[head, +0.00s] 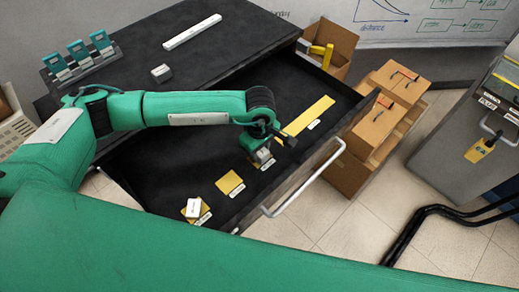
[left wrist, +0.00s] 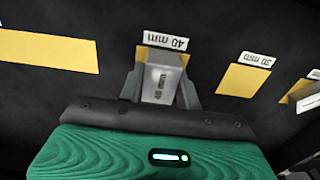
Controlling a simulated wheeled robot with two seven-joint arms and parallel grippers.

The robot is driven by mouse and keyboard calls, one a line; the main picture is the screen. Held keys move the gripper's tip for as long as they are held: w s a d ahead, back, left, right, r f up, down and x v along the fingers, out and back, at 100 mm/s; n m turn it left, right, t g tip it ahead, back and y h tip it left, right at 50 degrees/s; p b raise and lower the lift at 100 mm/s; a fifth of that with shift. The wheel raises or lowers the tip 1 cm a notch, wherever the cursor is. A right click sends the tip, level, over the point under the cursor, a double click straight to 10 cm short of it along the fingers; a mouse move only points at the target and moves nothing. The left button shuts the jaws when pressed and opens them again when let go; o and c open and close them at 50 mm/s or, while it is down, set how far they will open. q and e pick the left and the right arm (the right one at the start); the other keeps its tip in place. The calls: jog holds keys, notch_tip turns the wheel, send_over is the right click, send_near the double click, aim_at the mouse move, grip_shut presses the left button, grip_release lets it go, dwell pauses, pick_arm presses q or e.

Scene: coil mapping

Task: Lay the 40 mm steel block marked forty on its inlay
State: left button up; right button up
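The grey steel block (left wrist: 162,82), with 40 mm lettering on its face, is between the fingers of my left gripper (left wrist: 165,92), which looks shut on it. In the head view the block (head: 262,155) is at the tip of my left arm, inside the open drawer. The yellow inlay labelled 40 mm (left wrist: 181,58) lies just beyond and under the block, mostly hidden by it. I cannot tell whether the block touches the inlay. The 40 mm label (left wrist: 165,41) is uncovered. My right gripper is not in view.
In the drawer are the 30 mm inlay (head: 230,182), a long yellow inlay (head: 308,115) and a small white-topped block (head: 193,208) on another inlay. The drawer handle (head: 290,195) is in front. A long bar (head: 192,31) and a small block (head: 161,74) lie on the cabinet top.

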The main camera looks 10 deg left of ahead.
pick_arm(q)
jog(key=o, duration=0.3)
jog(key=shift+o, duration=0.2)
jog(key=shift+r, duration=0.1)
jog(key=shift+r, duration=0.2)
notch_tip(320, 180, up, 12)
jog(key=b, duration=0.3)
jog(key=shift+f, duration=0.15)
